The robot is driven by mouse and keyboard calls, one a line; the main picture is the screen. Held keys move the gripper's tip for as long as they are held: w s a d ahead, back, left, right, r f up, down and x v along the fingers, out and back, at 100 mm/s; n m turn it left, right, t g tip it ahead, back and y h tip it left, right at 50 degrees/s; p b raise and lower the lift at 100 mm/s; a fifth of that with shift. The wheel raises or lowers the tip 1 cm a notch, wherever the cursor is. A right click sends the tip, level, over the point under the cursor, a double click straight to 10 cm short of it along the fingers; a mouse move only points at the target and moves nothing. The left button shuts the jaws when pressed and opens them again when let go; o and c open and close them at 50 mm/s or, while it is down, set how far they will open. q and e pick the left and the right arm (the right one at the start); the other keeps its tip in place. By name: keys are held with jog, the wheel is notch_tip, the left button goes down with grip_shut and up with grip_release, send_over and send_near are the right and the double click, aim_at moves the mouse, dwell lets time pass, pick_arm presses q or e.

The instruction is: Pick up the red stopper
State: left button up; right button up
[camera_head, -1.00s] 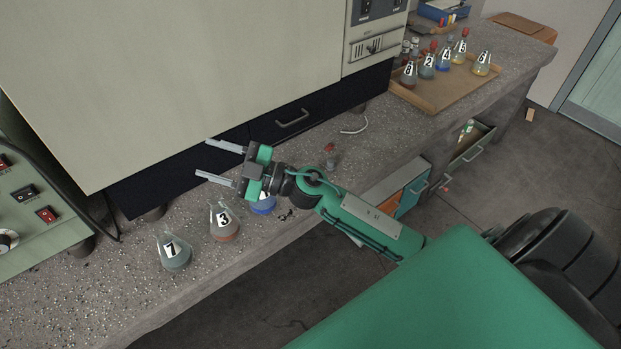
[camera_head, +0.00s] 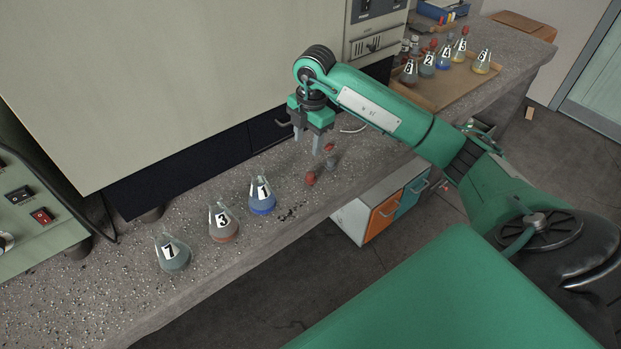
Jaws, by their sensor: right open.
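A small red stopper (camera_head: 310,178) sits on the concrete bench (camera_head: 196,203), near its front edge. A small grey vial with a red top (camera_head: 331,161) stands just behind and to the right of it. My right gripper (camera_head: 308,145) points down with its two fingers apart and nothing between them. It is above and behind the stopper, close to the vial's left side; I cannot tell its exact height over the bench. My left gripper is not in view.
Flasks marked 7 (camera_head: 173,254), 3 (camera_head: 222,226) and 1 (camera_head: 262,198) stand to the left along the bench. A wooden tray (camera_head: 431,101) with several flasks is at the back right.

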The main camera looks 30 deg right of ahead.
jog(key=d, duration=0.1)
send_over(311, 174)
jog(key=shift+h, duration=0.3)
jog(key=f, duration=0.8)
jog(key=shift+s+f, duration=0.25)
jog(key=shift+f, duration=0.15)
jog(key=f, duration=0.3)
jog(key=shift+w+f+p, duration=0.2)
jog(key=shift+f+p, duration=0.15)
jog(key=shift+f, duration=0.45)
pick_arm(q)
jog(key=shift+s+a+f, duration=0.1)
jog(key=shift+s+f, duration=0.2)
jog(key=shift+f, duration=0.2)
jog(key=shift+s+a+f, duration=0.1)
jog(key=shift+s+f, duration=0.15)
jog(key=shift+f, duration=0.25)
pick_arm(e)
grip_shut()
